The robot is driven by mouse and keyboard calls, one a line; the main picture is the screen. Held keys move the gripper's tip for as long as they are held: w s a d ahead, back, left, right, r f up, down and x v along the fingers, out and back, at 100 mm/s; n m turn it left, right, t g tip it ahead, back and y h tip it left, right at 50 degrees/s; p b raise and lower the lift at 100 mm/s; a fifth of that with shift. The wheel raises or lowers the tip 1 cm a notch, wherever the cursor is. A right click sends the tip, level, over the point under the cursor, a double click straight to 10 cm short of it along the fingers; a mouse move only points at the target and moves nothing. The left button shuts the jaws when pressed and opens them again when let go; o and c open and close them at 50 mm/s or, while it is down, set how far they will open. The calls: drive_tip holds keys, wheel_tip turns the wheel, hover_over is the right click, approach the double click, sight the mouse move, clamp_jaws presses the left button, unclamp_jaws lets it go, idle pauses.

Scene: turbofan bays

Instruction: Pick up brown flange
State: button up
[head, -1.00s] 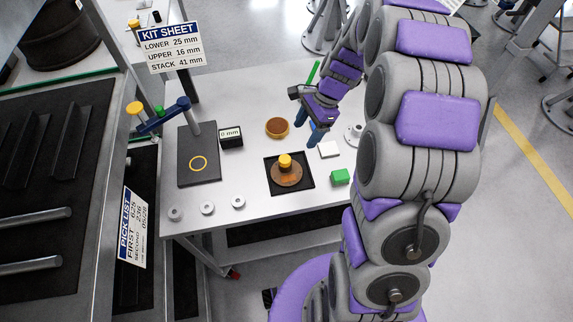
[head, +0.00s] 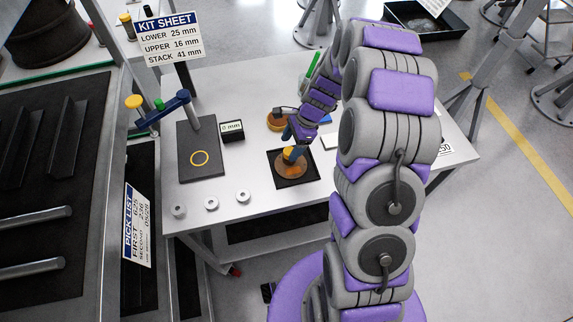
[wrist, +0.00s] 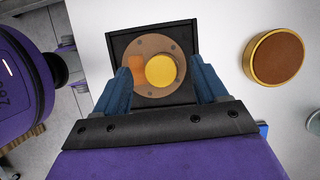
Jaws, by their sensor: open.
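The brown flange (head: 291,164) lies on a black square tray (head: 311,179) on the table, with a yellow knob at its middle. In the wrist view the flange (wrist: 142,50) is a brown disc with small holes around its rim and the yellow knob (wrist: 161,70) on top. My gripper (head: 291,146) is right over the flange. In the wrist view its two blue fingers (wrist: 163,75) are open, one on each side of the knob. I cannot tell whether they touch anything.
A brown-topped round piece with a gold rim (wrist: 277,57) lies to the right of the tray in the wrist view. A dark plate with a yellow ring (head: 184,165), a small labelled box (head: 232,131) and several grey washers (head: 211,203) are on the table's left part.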

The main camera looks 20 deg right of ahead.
sight(291, 150)
drive_tip(key=shift+f, duration=0.25)
drive_tip(key=shift+d+f, duration=0.15)
drive_tip(key=shift+d, duration=0.15)
drive_tip(key=f, duration=0.1)
drive_tip(key=d+f+b, duration=0.1)
drive_tip(key=f, duration=0.1)
drive_tip(key=shift+d, duration=0.15)
drive_tip(key=a, duration=0.1)
drive_tip(key=a+f, duration=0.1)
drive_tip(key=shift+a+f, duration=0.25)
drive_tip(key=shift+a, duration=0.5)
drive_tip(key=shift+c, duration=0.5)
drive_tip(key=shift+w, duration=0.1)
drive_tip(key=shift+c, duration=0.7)
drive_tip(key=shift+d, duration=1.2)
drive_tip(key=c, duration=0.4)
drive_tip(key=shift+c, duration=1.1)
drive_tip(key=shift+a, duration=0.75)
clamp_jaws()
drive_tip(key=shift+d, duration=0.1)
drive_tip(key=shift+d, duration=0.1)
